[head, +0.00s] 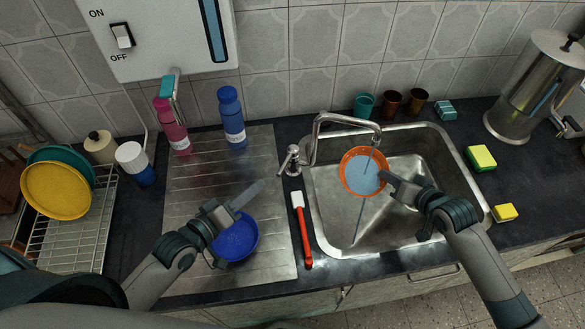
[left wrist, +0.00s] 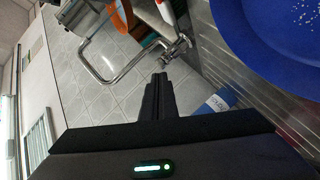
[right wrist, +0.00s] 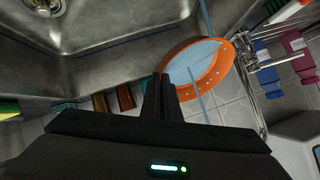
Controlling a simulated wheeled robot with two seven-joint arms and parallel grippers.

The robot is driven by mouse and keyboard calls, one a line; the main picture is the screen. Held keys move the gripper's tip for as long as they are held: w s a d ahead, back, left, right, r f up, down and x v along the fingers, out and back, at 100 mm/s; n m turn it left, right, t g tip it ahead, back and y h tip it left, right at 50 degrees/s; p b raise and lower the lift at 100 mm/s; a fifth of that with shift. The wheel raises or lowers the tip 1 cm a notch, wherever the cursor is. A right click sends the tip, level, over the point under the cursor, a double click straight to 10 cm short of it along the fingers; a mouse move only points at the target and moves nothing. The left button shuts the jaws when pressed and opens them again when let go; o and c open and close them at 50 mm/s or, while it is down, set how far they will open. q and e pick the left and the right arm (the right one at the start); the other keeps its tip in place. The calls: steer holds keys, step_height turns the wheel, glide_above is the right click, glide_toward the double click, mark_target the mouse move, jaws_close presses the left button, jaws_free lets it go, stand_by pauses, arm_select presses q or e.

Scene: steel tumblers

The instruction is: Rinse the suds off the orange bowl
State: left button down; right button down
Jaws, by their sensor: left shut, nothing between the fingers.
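The orange bowl (head: 348,185) is in the air over the sink, under the tap (head: 345,119). A thin blue stream runs from the spout into it, and bluish water shows inside. A second stream falls below it to the sink floor. The right wrist view shows small pale specks on the bowl's orange wall (right wrist: 226,66). My right gripper (head: 388,178) is shut on the rim. My left gripper (head: 260,183) is shut and empty above the drainboard, beside the blue bowl (head: 236,240). White specks show inside the blue bowl in the left wrist view (left wrist: 262,40).
The steel sink (head: 410,222) has free room right of the bowl. A plate rack (head: 75,230) is left.

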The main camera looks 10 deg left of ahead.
arm_select(q)
steer(key=s+a+n+t+h, duration=0.1)
steer(key=a+n, duration=0.3)
steer(key=a, duration=0.2)
steer(key=shift+s+a+f+t, duration=0.15)
steer(key=shift+a+f+t, duration=0.15)
steer(key=shift+a, duration=0.1)
glide_toward(287, 162)
steer(key=w+a, duration=0.4)
steer(key=w, duration=0.1)
steer(key=d, duration=0.2)
steer(key=s+d, duration=0.1)
steer(key=d, duration=0.1)
steer(key=shift+d+f, duration=0.1)
steer(key=shift+f, duration=0.15)
stand_by(0.4)
